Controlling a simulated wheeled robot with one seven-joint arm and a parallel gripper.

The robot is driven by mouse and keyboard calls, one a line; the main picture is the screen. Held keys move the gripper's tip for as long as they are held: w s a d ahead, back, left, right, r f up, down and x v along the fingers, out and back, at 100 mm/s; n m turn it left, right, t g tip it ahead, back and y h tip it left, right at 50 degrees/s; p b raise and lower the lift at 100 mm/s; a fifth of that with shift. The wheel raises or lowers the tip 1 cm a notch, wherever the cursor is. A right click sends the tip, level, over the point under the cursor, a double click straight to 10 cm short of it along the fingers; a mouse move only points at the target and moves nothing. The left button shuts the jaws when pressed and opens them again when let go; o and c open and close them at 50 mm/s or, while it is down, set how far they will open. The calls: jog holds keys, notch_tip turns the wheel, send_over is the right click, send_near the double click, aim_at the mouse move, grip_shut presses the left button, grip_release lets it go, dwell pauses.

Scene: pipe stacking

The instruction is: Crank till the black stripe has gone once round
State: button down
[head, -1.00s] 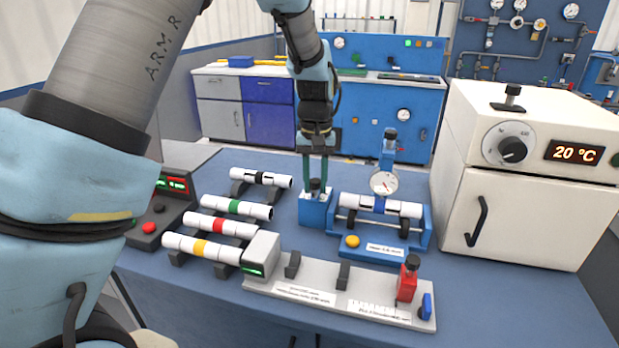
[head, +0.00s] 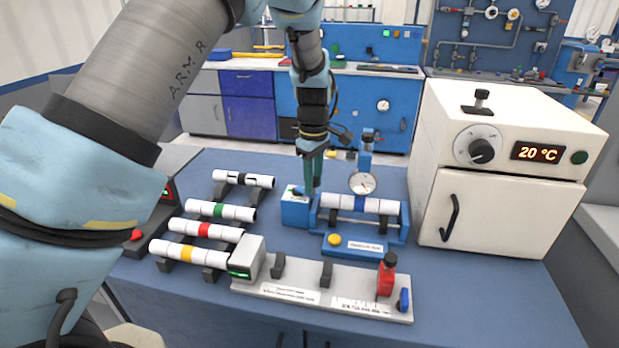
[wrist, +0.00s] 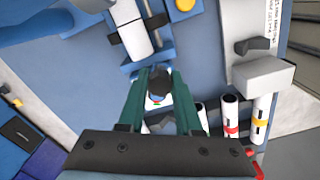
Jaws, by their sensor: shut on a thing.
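A white pipe with a blue band (head: 384,207) lies across the blue roller stand (head: 396,236), under a dial gauge (head: 362,183). A blue crank box (head: 295,213) stands at the stand's left end. My gripper (head: 311,192) points down over this box, its green fingers close together. In the wrist view the fingers (wrist: 160,85) close on a dark rounded crank knob (wrist: 158,81). The pipe's near end (wrist: 128,18) shows at the top of the wrist view. I cannot clearly make out a black stripe on this pipe. The fingers partly hide the crank.
A rack of white pipes with black, green, red and yellow bands (head: 203,230) stands left of the stand. A grey gauge block with a red clamp (head: 386,278) lies in front. A white oven (head: 500,205) reading 20 °C stands close on the right.

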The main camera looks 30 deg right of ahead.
jog(key=shift+w+d+n+p, duration=0.25)
jog(key=shift+d+n+p, duration=0.2)
jog(key=shift+n, duration=0.75)
jog(key=c, duration=0.6)
grip_release()
notch_tip(320, 180, up, 11)
jog(key=b, duration=0.3)
jog(key=shift+f, duration=0.1)
